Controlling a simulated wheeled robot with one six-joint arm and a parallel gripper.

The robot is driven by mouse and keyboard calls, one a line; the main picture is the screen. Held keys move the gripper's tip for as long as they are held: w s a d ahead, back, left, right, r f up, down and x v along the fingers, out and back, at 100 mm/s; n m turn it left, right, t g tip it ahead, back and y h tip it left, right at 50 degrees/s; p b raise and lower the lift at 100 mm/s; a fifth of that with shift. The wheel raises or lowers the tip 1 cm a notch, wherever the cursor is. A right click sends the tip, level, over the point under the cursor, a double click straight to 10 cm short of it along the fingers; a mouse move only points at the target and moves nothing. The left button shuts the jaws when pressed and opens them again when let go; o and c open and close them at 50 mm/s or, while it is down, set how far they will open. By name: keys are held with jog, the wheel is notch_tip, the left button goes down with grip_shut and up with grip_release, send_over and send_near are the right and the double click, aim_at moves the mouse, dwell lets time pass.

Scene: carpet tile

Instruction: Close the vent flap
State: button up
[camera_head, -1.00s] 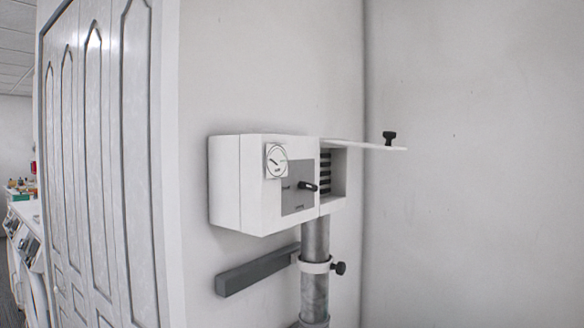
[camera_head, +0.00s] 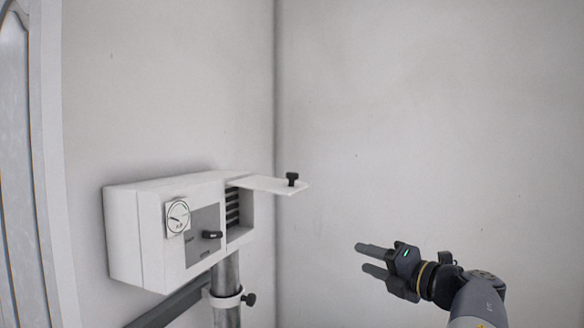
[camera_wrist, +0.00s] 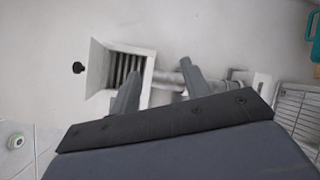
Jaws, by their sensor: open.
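The vent flap (camera_head: 270,184) is a thin white panel on the wall-mounted white box (camera_head: 125,235). It stands out nearly level from the top of the vent opening (camera_head: 233,207), whose dark slats are exposed. A black knob (camera_head: 292,179) sits on the flap near its free end. My gripper (camera_head: 366,258) is open and empty, to the right of and below the flap, apart from it. In the wrist view the flap (camera_wrist: 97,66), its knob (camera_wrist: 78,68) and the slats (camera_wrist: 127,68) show beyond my two fingers (camera_wrist: 158,88).
A gauge (camera_head: 178,216) and a dark lever (camera_head: 212,235) are on the box front. A grey pipe (camera_head: 226,275) with a clamp and knob (camera_head: 249,299) runs below. A wire rack (camera_wrist: 299,112) shows in the wrist view. The space between flap and gripper is clear.

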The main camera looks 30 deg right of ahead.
aim_at(297, 174)
jog(key=w+a+r+n+y+p, duration=0.15)
jog(key=a+r+n, duration=0.25)
jog(key=r+n, duration=0.4)
jog(key=w+a+r+n+y+p, duration=0.1)
jog(key=a+r+n+p, duration=0.25)
jog(key=r+n, duration=0.45)
jog(key=w+a+p, duration=0.1)
jog(key=w, duration=0.1)
jog(key=w+a+r+m+p, duration=0.1)
jog(key=w, duration=0.2)
jog(key=w+a+m+p, duration=0.1)
jog(key=w+a, duration=0.1)
jog(key=w, duration=0.1)
jog(key=shift+w+r+g+h, duration=0.25)
jog(key=shift+r+g, duration=0.05)
jog(key=shift+r, duration=0.1)
jog(key=shift+w+a+f, duration=0.15)
jog(key=shift+w, duration=0.45)
jog(key=shift+c, duration=0.5)
grip_shut()
